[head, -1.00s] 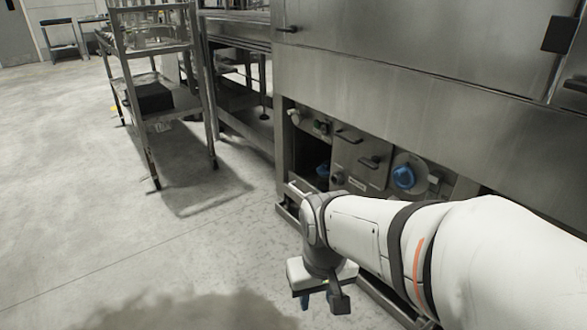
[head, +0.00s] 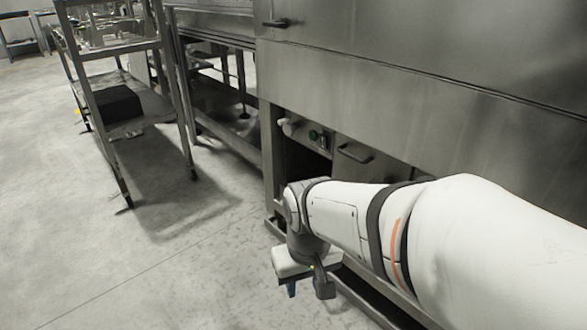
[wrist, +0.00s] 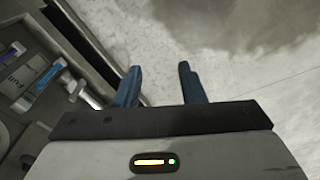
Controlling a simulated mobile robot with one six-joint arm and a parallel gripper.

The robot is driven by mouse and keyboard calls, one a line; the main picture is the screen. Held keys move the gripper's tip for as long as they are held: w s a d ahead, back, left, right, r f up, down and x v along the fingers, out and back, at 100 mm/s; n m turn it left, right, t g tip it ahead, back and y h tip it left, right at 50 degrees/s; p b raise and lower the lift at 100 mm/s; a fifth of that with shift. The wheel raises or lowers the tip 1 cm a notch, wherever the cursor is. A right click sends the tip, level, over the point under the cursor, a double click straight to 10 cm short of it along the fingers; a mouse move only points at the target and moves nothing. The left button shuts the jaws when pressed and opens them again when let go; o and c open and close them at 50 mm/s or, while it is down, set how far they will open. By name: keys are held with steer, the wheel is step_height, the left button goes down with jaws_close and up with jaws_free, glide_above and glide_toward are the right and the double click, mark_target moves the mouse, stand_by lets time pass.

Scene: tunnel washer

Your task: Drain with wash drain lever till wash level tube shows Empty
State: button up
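My gripper (head: 290,290) hangs low over the floor in front of the washer's lower opening. In the wrist view its two blue fingers (wrist: 160,85) are apart, with only floor between them. At the left of the wrist view, a blue-filled tube (wrist: 48,77) sits on the washer's lower panel, apart from my fingers. A label (wrist: 18,84) beside it is rotated and seems to read "Full". A second bluish strip (wrist: 12,50) lies further left. I cannot tell which is the wash level tube. No wash drain lever can be made out; my arm covers much of the lower panel.
A steel rack (head: 150,105) holding a dark box (head: 118,103) stands left. Floor (head: 60,220) in front is clear.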

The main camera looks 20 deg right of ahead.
steer(key=shift+o, duration=0.3)
steer(key=shift+w, duration=0.15)
steer(key=shift+o, duration=0.3)
steer(key=w+d+f+n+g+h+p, duration=0.1)
steer(key=w+d+f+n+g+h, duration=0.3)
steer(key=d+h, duration=0.45)
steer(key=w+d+f+n+g+h+p, duration=0.1)
steer(key=d+f+n+g+h, duration=0.3)
steer(key=d, duration=0.8)
steer(key=w+d+f+n+t+h, duration=0.2)
steer(key=w+f+n+t+h, duration=0.2)
steer(key=w+f+n+t, duration=0.9)
steer(key=shift+n+t, duration=0.5)
steer(key=shift+n, duration=0.3)
steer(key=x, duration=0.2)
steer(key=b+x, duration=0.1)
steer(key=x, duration=0.2)
steer(key=s+b+x, duration=0.1)
steer(key=x, duration=0.1)
steer(key=shift+d+f, duration=0.2)
steer(key=shift+d, duration=0.25)
